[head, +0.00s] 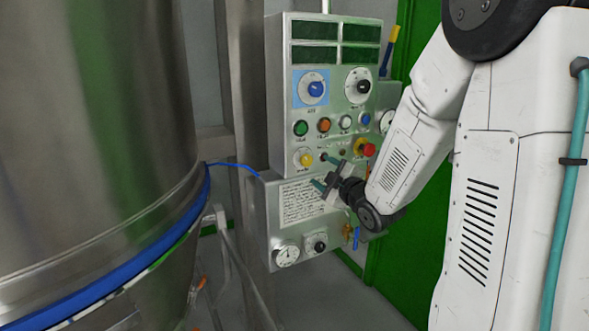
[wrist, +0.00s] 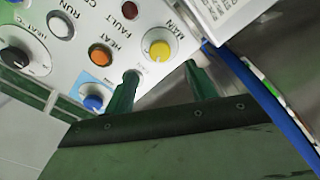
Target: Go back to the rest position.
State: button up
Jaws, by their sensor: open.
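My gripper (head: 321,172) is open and empty in front of the lower part of the grey control panel (head: 284,105). Its two green fingers point at the panel and stand apart. In the wrist view the open fingers (wrist: 160,72) show near the yellow knob (wrist: 158,49), with nothing between them. The yellow knob (head: 304,158) is left of my fingers in the head view. I cannot tell how far the fingertips are from the panel face.
A large steel vessel (head: 85,130) with a blue band (head: 110,268) fills the left. The panel carries a blue knob (head: 315,89), a red mushroom button (head: 366,149) and several coloured buttons. A gauge (head: 286,254) sits lower down. A metal strut (head: 240,265) stands near the vessel.

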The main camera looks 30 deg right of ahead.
jog(key=s+d+f+m+g+h, duration=0.25)
jog(key=f+m+g, duration=0.25)
jog(key=f, duration=0.3)
jog(key=s+f+m+g, duration=0.35)
jog(key=s+g, duration=0.25)
jog(key=s, duration=0.2)
jog(key=s+a+r+m+g, duration=0.1)
jog(key=s+a+r+g, duration=0.1)
jog(key=s+a+r, duration=0.2)
jog(key=s+a+r+m+g+y, duration=0.1)
jog(key=s+a+r, duration=0.3)
jog(key=s+a, duration=0.3)
jog(key=s+a+r+m+g+y, duration=0.1)
jog(key=s+a+r, duration=0.3)
jog(key=s, duration=0.7)
jog(key=shift+s+a+g, duration=0.35)
jog(key=shift+a+g, duration=0.45)
jog(key=shift+a, duration=0.4)
jog(key=shift+r+y, duration=0.1)
jog(key=shift+y, duration=0.15)
jog(key=shift+c, duration=0.4)
